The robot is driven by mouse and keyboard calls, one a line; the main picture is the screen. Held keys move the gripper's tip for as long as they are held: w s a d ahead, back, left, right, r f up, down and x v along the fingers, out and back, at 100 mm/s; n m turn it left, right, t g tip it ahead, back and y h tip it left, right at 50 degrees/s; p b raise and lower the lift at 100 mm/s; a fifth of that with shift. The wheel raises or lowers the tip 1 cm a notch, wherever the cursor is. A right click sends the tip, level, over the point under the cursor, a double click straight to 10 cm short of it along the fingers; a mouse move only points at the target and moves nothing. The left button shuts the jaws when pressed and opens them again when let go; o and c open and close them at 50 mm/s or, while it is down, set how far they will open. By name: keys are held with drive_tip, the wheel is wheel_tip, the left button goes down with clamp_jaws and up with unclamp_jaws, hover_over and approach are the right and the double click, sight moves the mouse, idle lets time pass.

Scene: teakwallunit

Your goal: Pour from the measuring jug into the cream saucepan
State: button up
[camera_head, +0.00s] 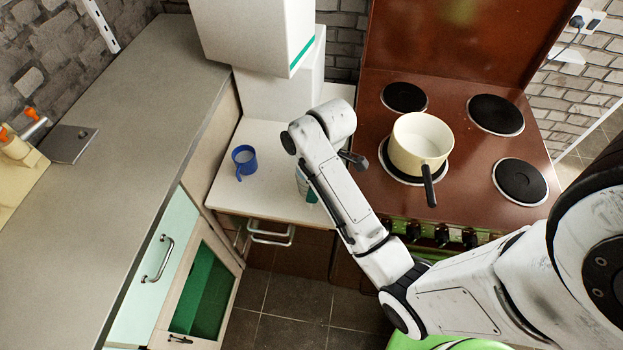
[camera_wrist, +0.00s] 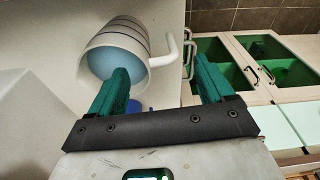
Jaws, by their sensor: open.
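The measuring jug (camera_wrist: 135,38) is white with dark ring lines and a white handle; its inside looks pale blue in the wrist view. I cannot tell how full it is. My gripper (camera_wrist: 162,72) is open, its teal fingers apart, with the jug's handle seen between and just beyond the fingertips. The left finger overlaps the jug's rim in the picture; contact is unclear. In the head view my arm mostly hides jug and gripper. The cream saucepan (camera_head: 412,163) sits on the front left hob plate, its black handle pointing toward the front.
A blue mug (camera_head: 243,160) stands on the white worktop (camera_head: 270,190), left of my arm. White boxy units (camera_head: 270,95) stand behind. The brown hob (camera_head: 462,165) has several other plates, all bare. The long grey counter (camera_head: 130,120) at left is mostly clear.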

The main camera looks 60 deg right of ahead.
drive_tip(key=shift+w+a+f+p, duration=0.15)
drive_tip(key=shift+f, duration=1.15)
drive_tip(key=shift+w+a+f+p, duration=0.1)
drive_tip(key=shift+f+p, duration=0.1)
drive_tip(key=shift+f, duration=1.15)
drive_tip(key=shift+w+a+f+p, duration=0.15)
drive_tip(key=shift+f, duration=1.15)
drive_tip(key=shift+c, duration=0.3)
clamp_jaws()
